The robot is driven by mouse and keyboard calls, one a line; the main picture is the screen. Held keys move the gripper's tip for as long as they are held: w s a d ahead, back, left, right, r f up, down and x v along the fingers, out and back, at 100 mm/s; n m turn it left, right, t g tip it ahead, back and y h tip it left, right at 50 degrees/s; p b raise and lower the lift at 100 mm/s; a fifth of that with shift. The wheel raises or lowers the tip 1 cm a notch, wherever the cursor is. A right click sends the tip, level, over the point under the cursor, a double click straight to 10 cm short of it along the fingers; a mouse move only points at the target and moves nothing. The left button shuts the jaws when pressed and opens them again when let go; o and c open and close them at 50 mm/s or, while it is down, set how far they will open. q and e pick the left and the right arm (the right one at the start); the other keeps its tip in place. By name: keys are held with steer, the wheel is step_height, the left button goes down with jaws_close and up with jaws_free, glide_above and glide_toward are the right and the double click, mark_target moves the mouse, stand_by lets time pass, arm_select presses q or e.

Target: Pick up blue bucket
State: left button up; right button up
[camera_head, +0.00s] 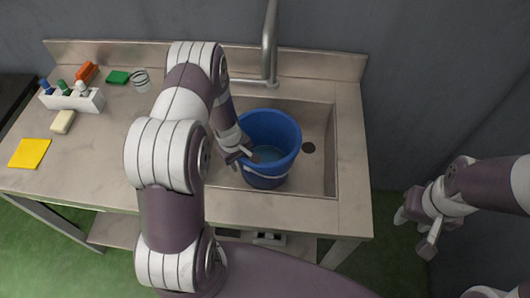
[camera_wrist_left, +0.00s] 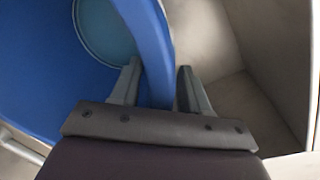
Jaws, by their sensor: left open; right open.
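The blue bucket (camera_head: 270,140) stands upright in the sink basin in the head view, with what looks like water inside. My left gripper (camera_head: 240,157) is at the left part of its rim. In the left wrist view, the bucket's wall (camera_wrist_left: 157,75) passes between the two open fingers of my left gripper (camera_wrist_left: 157,88), one finger on the inner side and one on the outer side. I cannot tell whether either finger touches the wall. My right gripper (camera_head: 418,228) is open and empty, off to the right of the counter.
The sink basin (camera_head: 318,175) has free room right of the bucket. A faucet (camera_head: 270,45) rises behind it. On the counter's left are a white bottle holder (camera_head: 72,100), a striped cup (camera_head: 140,80), a green sponge (camera_head: 117,77), an orange brush (camera_head: 87,73), soap (camera_head: 62,122) and a yellow cloth (camera_head: 30,153).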

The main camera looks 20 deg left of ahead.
arm_select(q)
steer(key=shift+w+f, duration=0.15)
steer(key=shift+f, duration=0.1)
jaws_close()
steer(key=shift+r, duration=0.15)
stand_by(1.1)
